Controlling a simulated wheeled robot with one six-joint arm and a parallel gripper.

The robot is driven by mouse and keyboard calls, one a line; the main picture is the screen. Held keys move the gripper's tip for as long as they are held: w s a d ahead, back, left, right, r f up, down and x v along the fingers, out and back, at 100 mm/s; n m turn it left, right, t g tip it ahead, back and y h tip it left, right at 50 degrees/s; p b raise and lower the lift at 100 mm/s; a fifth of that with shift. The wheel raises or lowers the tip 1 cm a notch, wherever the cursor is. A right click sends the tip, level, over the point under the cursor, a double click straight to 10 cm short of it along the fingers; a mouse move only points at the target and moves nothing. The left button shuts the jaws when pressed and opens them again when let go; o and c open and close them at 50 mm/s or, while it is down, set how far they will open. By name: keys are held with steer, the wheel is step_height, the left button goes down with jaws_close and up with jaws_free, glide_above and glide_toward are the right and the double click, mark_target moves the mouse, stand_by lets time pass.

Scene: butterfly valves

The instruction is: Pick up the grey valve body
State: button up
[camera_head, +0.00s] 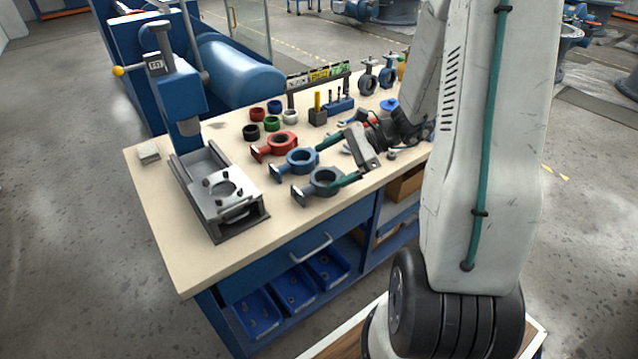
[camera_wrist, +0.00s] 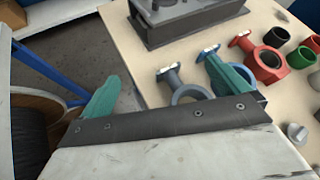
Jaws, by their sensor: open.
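The grey valve body (camera_head: 322,178) lies flat at the table's front edge, a ring with a short neck pointing left. In the wrist view, the grey valve body (camera_wrist: 172,78) lies between the two teal fingers, nearer the right one, its ring partly hidden by my gripper's dark bar. My gripper (camera_head: 326,164) is open and empty, its fingers spread around the ring's right side in the head view. I cannot tell the exact height or any touch. My gripper (camera_wrist: 160,69) shows both fingers wide apart in the wrist view.
A blue valve body (camera_head: 296,161) lies close behind the grey one, and a red one (camera_head: 275,146) beyond it. The press fixture (camera_head: 222,190) stands left on the workbench (camera_head: 180,262). Coloured rings and a tool rack (camera_head: 318,75) are behind. The front left tabletop is clear.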

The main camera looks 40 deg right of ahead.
mark_target(337, 178)
steer(key=d+f+m+t, duration=0.1)
steer(key=d+f+m, duration=0.1)
steer(key=d+f, duration=0.1)
steer(key=d+f+m+t+h, duration=0.1)
steer(key=d+f+m, duration=0.1)
steer(key=f, duration=0.1)
steer(key=d+f+m+t, duration=0.2)
steer(key=d+f+m, duration=0.1)
steer(key=shift+w+d+h, duration=0.3)
steer(key=shift+w+h, duration=0.05)
steer(key=shift+h, duration=0.05)
steer(key=shift+w+a+f, duration=0.2)
steer(key=shift+w+f, duration=0.05)
steer(key=x, duration=0.6)
steer(key=shift+w+a+r, duration=0.1)
steer(key=shift+w+a, duration=0.2)
steer(key=shift+a, duration=0.1)
steer(key=c, duration=1.1)
